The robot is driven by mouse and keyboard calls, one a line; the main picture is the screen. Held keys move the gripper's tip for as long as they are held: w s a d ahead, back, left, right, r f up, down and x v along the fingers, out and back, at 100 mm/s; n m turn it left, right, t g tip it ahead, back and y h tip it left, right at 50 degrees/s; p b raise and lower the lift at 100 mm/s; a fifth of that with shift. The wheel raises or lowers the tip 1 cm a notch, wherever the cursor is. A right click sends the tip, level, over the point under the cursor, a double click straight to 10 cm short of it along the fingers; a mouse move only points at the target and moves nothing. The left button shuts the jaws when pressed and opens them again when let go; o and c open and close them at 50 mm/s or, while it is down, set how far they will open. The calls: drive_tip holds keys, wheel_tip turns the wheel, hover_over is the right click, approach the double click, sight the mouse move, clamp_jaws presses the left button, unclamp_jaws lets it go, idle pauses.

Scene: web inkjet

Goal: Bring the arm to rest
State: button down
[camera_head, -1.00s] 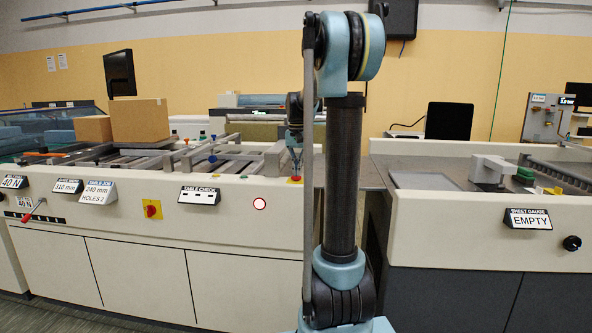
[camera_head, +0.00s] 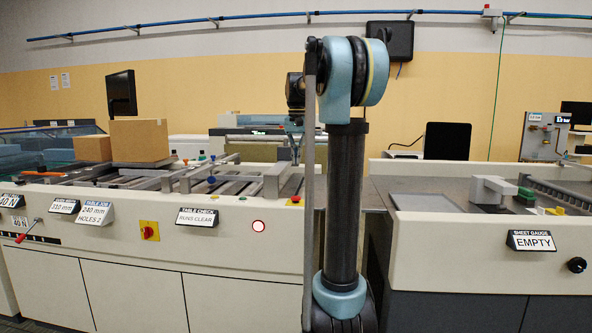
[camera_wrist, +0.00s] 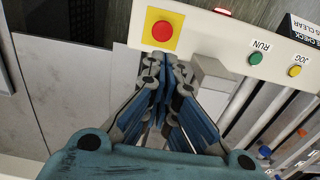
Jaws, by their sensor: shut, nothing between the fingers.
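My arm stands upright in the middle of the head view, with its elbow high. My gripper (camera_head: 296,148) hangs pointing down behind the arm, over the near edge of the printing table and partly hidden by the arm. In the wrist view my gripper (camera_wrist: 166,68) is shut with its blue fingers together and nothing between them. It is above the panel with the red button on a yellow plate (camera_wrist: 162,31).
The left machine (camera_head: 130,240) bears a "RUNS CLEAR" table check label (camera_head: 197,218), a lit button (camera_head: 258,226) and cardboard boxes (camera_head: 139,141). The right machine (camera_head: 480,232) has a sheet gauge label reading "EMPTY" (camera_head: 532,241). A monitor (camera_head: 447,141) stands behind.

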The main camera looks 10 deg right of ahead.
drive_tip(key=shift+r, duration=0.3)
drive_tip(key=shift+s, duration=0.1)
drive_tip(key=s+f+n+t, duration=0.1)
drive_tip(key=s+f, duration=0.5)
drive_tip(key=s, duration=0.3)
drive_tip(key=s+f+n, duration=0.1)
drive_tip(key=s+f, duration=0.4)
drive_tip(key=s, duration=0.4)
drive_tip(key=s+a+f+n+t, duration=0.1)
drive_tip(key=s+f, duration=1.7)
drive_tip(key=f, duration=0.3)
drive_tip(key=shift+f+n, duration=0.2)
drive_tip(key=shift+n, duration=0.2)
drive_tip(key=shift+w+f, duration=0.2)
drive_tip(key=shift+w, duration=0.2)
